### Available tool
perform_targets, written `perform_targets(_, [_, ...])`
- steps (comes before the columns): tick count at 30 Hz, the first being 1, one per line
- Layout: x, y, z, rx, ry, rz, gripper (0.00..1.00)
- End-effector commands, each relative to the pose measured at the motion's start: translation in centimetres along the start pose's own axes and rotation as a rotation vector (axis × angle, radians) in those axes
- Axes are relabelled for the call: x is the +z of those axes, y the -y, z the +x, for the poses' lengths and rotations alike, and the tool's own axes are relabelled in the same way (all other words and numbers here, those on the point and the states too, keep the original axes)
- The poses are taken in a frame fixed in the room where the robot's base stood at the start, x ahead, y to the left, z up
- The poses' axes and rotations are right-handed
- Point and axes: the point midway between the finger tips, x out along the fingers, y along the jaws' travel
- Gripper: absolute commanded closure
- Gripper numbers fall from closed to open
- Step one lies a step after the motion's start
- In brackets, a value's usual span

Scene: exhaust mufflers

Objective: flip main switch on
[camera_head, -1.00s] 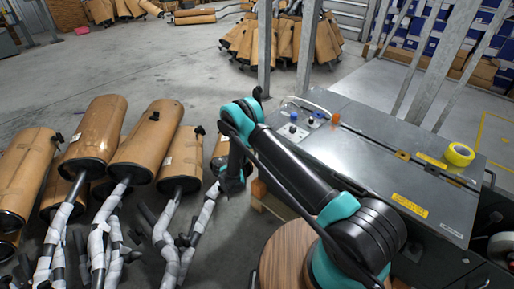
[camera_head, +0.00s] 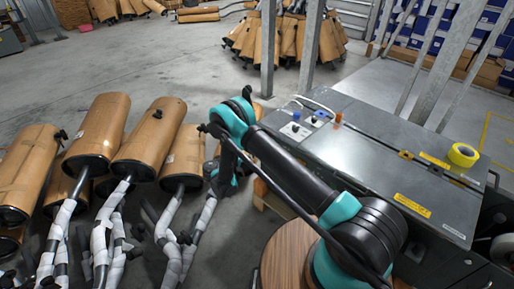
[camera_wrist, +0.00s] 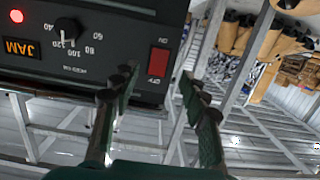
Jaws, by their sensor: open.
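A red rocker switch (camera_wrist: 158,62) sits on a dark control panel (camera_wrist: 88,62) in the wrist view, with small markings above and below it. The panel lettering appears upside down. My gripper (camera_wrist: 157,88) is open and empty, its two dark fingers pointing up the picture toward the panel. The red switch shows between and beyond the fingertips; I see no clear contact. Which way the rocker is tipped is too small to tell. In the head view my arm bends down at the middle and its gripper end is mostly hidden; the control panel is not visible there.
The panel has a round dial knob (camera_wrist: 66,30), a lit red lamp (camera_wrist: 16,16) and an orange JAM label (camera_wrist: 20,48). In the head view, several mufflers (camera_head: 148,140) lie left of my arm. A grey machine top (camera_head: 375,150) with a yellow tape roll (camera_head: 463,155) is right.

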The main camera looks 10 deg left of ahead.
Motion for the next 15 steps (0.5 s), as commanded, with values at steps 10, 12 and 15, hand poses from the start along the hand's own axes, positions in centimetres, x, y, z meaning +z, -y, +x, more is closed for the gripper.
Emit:
perform_targets(10, [0.0,0.0,-5.0,-0.001,0.000,0.001,0.55])
perform_targets(12, [0.0,0.0,-5.2,0.000,0.000,0.001,0.55])
perform_targets(15, [0.0,0.0,-5.4,0.000,0.000,0.001,0.55])
